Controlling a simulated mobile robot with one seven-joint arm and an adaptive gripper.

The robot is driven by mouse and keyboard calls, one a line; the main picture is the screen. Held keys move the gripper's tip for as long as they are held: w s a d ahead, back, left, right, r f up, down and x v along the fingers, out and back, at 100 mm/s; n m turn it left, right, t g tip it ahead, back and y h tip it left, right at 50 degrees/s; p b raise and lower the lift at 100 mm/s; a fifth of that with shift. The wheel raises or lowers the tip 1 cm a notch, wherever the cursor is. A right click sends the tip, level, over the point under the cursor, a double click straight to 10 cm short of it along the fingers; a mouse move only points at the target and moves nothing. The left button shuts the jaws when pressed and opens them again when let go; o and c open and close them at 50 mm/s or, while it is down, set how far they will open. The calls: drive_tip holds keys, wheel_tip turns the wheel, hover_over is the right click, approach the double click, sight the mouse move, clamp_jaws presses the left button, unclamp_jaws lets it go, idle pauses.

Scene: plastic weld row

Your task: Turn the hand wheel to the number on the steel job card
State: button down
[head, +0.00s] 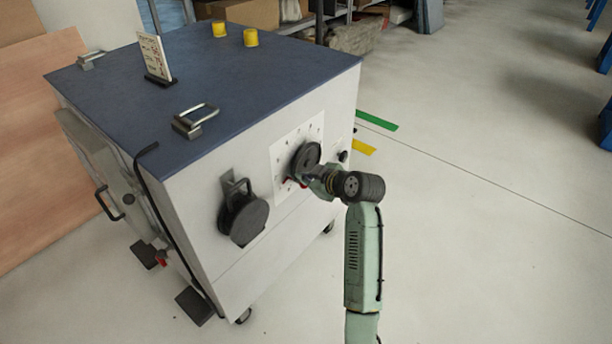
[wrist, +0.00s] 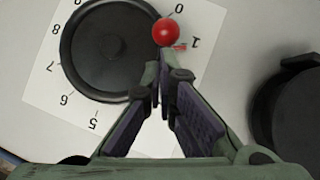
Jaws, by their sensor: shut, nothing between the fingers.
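The black hand wheel (head: 306,158) is on the side of the grey cabinet, in front of a white number plate (head: 283,153). In the wrist view the wheel (wrist: 108,45) fills the upper left, with a red ball knob (wrist: 166,32) at its right rim, between the printed 0 and 1. A small red mark lies by the 1. My gripper (wrist: 162,72) is shut and empty, its tips close to the knob; I cannot tell whether they touch. In the head view my gripper (head: 318,182) is at the wheel's lower right. A card (head: 154,57) stands on the cabinet top; its writing is unreadable.
A round black part (head: 243,217) juts out left of the wheel; a dark round part (wrist: 291,108) also shows at the right of the wrist view. The blue cabinet top (head: 255,85) carries metal handles and yellow caps (head: 250,37).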

drive_tip(key=shift+f, duration=0.1)
drive_tip(key=f+b, duration=0.1)
drive_tip(key=b, duration=0.2)
drive_tip(key=shift+w+f+n, duration=0.1)
drive_tip(key=shift+f+n, duration=0.2)
drive_tip(key=shift+r+t, duration=0.2)
drive_tip(key=shift+t, duration=0.1)
